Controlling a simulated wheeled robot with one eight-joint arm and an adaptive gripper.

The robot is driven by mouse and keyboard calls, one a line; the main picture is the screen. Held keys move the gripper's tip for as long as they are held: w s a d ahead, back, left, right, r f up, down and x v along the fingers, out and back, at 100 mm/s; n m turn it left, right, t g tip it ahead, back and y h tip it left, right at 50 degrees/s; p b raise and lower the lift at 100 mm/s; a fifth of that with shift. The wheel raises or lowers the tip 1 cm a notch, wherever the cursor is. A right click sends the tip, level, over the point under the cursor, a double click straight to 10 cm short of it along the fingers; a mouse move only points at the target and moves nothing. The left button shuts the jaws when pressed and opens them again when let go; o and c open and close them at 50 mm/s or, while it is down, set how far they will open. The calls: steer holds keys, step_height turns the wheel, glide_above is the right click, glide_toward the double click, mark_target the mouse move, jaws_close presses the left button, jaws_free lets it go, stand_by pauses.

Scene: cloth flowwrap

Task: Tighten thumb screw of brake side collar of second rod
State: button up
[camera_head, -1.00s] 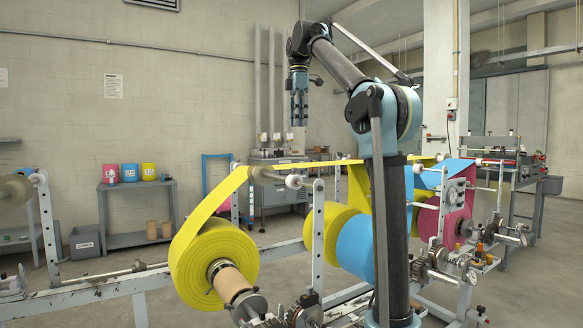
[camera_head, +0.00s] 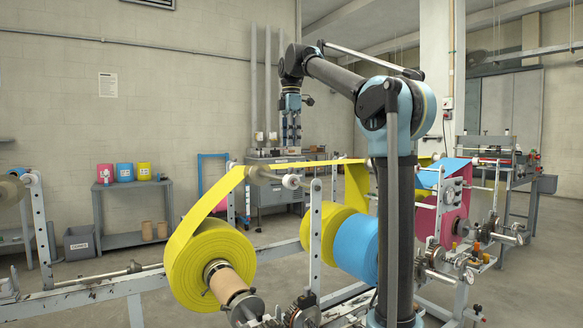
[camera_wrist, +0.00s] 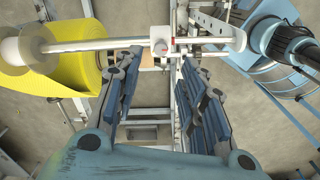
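My gripper (camera_head: 290,148) points down from the raised arm, behind the yellow web. In the wrist view my gripper (camera_wrist: 159,58) is open, with nothing between its blue-grey fingers. A metal rod (camera_wrist: 110,45) runs across beyond the fingertips. A small white block with a red mark (camera_wrist: 163,46) sits on that rod, between the fingertips in the picture and apart from them. In the head view a yellow roll (camera_head: 190,265) is on the front rod with a metal collar (camera_head: 243,308) at its near end. A blue roll (camera_head: 357,248) stands farther right. I cannot make out the second rod's thumb screw; my arm covers part of that area.
White perforated uprights (camera_head: 315,240) and a long frame rail (camera_head: 75,288) surround the rolls. The yellow web (camera_head: 212,200) stretches over a roller. Brake wheels and handles (camera_head: 435,258) stand right of my arm.

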mark_target(291, 171)
step_height(291, 171, down, 9)
stand_by(0.4)
jaws_close()
